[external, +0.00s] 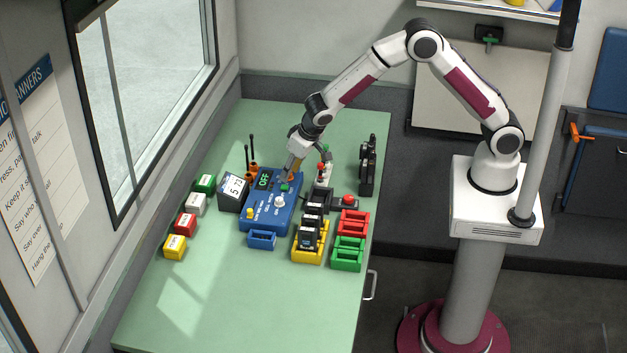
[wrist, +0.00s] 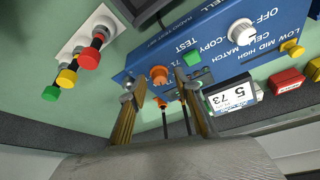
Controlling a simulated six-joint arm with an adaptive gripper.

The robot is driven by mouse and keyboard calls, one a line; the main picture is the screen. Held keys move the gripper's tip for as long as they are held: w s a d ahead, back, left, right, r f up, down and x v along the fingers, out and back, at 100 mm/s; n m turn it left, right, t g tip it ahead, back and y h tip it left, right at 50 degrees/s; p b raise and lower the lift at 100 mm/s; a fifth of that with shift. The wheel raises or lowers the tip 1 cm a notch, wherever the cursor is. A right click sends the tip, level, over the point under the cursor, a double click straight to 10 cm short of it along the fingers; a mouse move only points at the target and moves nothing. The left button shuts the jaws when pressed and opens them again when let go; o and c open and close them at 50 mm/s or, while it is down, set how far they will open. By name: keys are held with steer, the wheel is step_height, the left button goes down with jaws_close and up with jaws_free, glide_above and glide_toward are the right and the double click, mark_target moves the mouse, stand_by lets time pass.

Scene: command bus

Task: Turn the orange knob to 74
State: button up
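The orange knob (wrist: 159,74) is on the blue radio test set (wrist: 130,62), near one end of its panel. In the wrist view my gripper (wrist: 161,87) is open, with one finger on each side of the knob and visible gaps; I cannot tell whether either finger touches it. In the external view my gripper (external: 291,173) points down at the far right corner of the blue set (external: 265,222), and the orange knob (external: 291,179) is partly hidden by the fingers.
A dark box with a white card (external: 234,187) reading 5 73 stands left of the set; the card also shows in the wrist view (wrist: 231,97). Red, yellow and green knobs (wrist: 89,58) stand beside the set. Two antennas (external: 252,152) rise behind. Coloured blocks and trays surround it.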

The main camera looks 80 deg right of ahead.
steer(key=shift+d+n+y, duration=0.15)
steer(key=shift+n+y, duration=0.5)
steer(key=shift+n, duration=1)
steer(key=shift+d+n+y, duration=0.15)
steer(key=shift+n+y, duration=0.5)
steer(key=shift+n, duration=1)
steer(key=shift+d+n+g+y, duration=0.15)
steer(key=shift+n+y, duration=0.35)
steer(key=shift+n, duration=0.85)
steer(key=shift+d+n+g+y, duration=0.15)
steer(key=shift+n+y, duration=0.35)
steer(key=shift+n, duration=0.85)
steer(key=shift+w+n, duration=0.1)
steer(key=shift+n, duration=0.5)
steer(key=v, duration=0.8)
steer(key=s+m, duration=0.1)
steer(key=s+f+m+g, duration=0.1)
steer(key=s, duration=0.1)
steer(key=s+f+m+g, duration=0.1)
steer(key=s, duration=0.1)
steer(key=shift+s+d+m, duration=0.2)
steer(key=shift+d+m, duration=0.1)
steer(key=shift+d, duration=0.05)
steer(key=s+r+m, duration=0.1)
steer(key=s+r, duration=0.2)
steer(key=s, duration=0.2)
steer(key=s+d+r+m+h, duration=0.1)
steer(key=s+r+m, duration=0.1)
steer(key=s, duration=0.4)
steer(key=shift+r, duration=0.45)
